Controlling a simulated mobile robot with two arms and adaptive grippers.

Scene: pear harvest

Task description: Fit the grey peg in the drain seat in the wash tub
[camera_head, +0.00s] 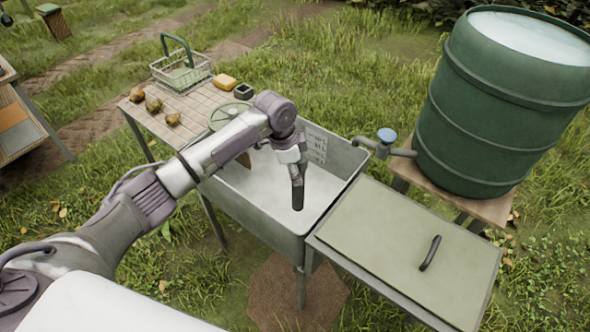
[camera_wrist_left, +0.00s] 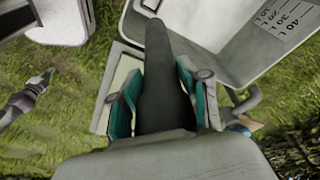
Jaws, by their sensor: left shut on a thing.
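My left gripper (camera_head: 297,178) is shut on the grey peg (camera_head: 298,198), which points down over the wash tub (camera_head: 255,208). In the left wrist view the dark grey, tapering peg (camera_wrist_left: 160,80) sits between the teal pads of my left gripper (camera_wrist_left: 160,95). Its narrow end points toward the tub (camera_wrist_left: 225,55). I cannot tell whether the peg touches the tub floor. The drain seat is not clearly seen; a dark outline lies by the peg's tip in the wrist view. What seems to be my right gripper (camera_wrist_left: 40,82) shows at the wrist view's left.
A tap (camera_head: 380,146) from the green barrel (camera_head: 500,100) reaches the tub's right side. A handled panel (camera_head: 410,250) adjoins the tub.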

